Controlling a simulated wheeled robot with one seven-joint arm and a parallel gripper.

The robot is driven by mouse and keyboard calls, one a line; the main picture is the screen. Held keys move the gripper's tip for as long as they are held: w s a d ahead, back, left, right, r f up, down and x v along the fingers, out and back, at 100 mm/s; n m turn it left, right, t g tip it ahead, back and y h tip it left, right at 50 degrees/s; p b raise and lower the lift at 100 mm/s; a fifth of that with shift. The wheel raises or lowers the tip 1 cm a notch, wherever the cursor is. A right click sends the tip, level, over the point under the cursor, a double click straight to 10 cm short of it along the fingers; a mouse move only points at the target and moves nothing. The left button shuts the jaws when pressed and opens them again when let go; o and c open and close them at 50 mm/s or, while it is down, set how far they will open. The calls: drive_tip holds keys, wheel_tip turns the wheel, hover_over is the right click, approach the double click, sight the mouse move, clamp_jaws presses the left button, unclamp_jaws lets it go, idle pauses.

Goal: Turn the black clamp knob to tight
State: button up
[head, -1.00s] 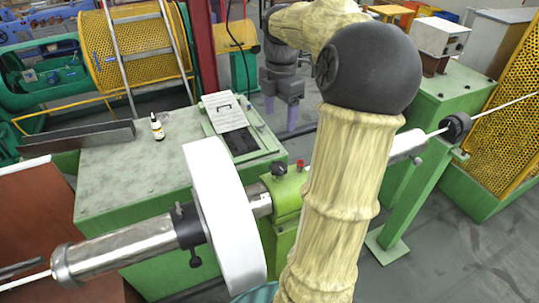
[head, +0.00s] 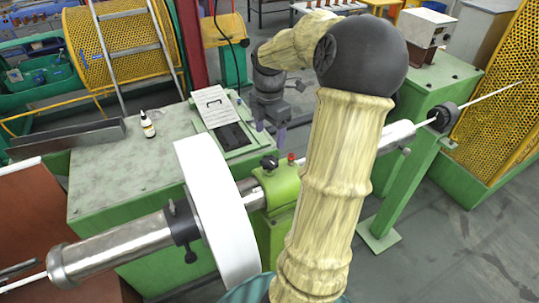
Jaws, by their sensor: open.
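A black knob (head: 269,162) sits on top of the green block (head: 281,187) beside the white disc, with a small red button (head: 291,157) just right of it. A black collar (head: 183,226) on the steel shaft left of the disc also has a small dark knob (head: 190,257) below it. Which knob is the clamp knob I cannot tell for sure. My gripper (head: 270,132) points down, open and empty, with its purple-grey fingers apart. In the picture it is just above the knob on the block, with no contact seen. My arm hides part of the block's right side.
A large white disc (head: 217,212) on the steel shaft (head: 115,250) stands left of the block. A green bench (head: 110,180) behind holds a small bottle (head: 147,124) and a paper sheet (head: 213,106). Yellow mesh guards stand at back left and far right.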

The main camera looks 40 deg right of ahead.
sight(269, 160)
wheel_tip(269, 160, down, 10)
drive_tip(key=shift+r+p, duration=0.2)
drive_tip(key=shift+p, duration=0.3)
drive_tip(key=c, duration=1)
